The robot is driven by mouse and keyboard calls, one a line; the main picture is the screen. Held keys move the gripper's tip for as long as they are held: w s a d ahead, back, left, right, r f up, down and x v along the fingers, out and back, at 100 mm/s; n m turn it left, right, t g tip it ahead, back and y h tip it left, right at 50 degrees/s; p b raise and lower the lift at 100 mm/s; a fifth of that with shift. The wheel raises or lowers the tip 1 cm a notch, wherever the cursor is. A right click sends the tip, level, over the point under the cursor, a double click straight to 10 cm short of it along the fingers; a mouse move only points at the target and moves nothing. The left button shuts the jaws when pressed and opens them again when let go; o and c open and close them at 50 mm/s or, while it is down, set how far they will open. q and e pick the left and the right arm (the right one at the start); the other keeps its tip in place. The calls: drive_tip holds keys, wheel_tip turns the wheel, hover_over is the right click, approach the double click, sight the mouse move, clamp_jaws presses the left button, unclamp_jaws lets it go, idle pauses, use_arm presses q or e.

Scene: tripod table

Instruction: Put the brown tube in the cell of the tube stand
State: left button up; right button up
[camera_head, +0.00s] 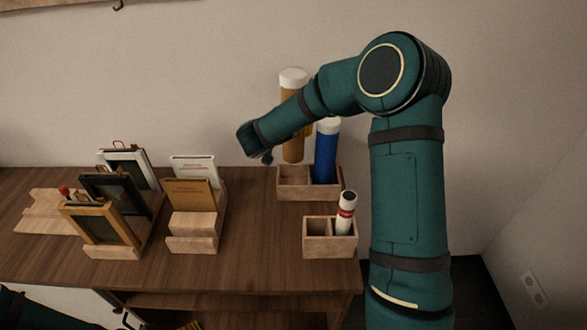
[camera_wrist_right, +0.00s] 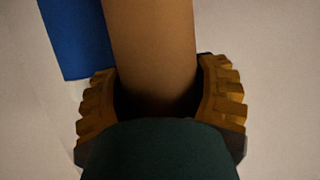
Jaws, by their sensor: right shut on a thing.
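The brown tube (camera_head: 292,148) with a white cap is upright at the back right of the table. My right gripper (camera_head: 305,128) is shut around it, partly hidden behind my right forearm; the right wrist view shows both fingers (camera_wrist_right: 160,100) on the tube (camera_wrist_right: 150,50). The tube stand (camera_head: 308,191) is a wooden two-cell box. The tube's lower end shows just above its left cell, which looks empty; I cannot tell the exact gap. A blue tube (camera_head: 325,155) with a white cap stands in the right cell. My left gripper is not clearly in view.
A smaller wooden box (camera_head: 330,250) in front holds a white-and-red marker (camera_head: 345,212) in its right cell. Left of it are a book holder (camera_head: 191,244) with books and a rack of frames (camera_head: 100,222). Bare table lies between them.

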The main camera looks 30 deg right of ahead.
sight(293, 160)
wheel_tip(293, 160, down, 13)
drive_tip(key=b, duration=0.2)
drive_tip(key=shift+b, duration=0.35)
drive_tip(key=shift+f, duration=0.15)
drive_tip(key=o, duration=1.3)
drive_tip(key=shift+a+r, duration=0.1)
drive_tip(key=shift+r, duration=0.1)
drive_tip(key=p+v, duration=0.2)
drive_tip(key=v, duration=0.9)
drive_tip(key=shift+s+a, duration=0.3)
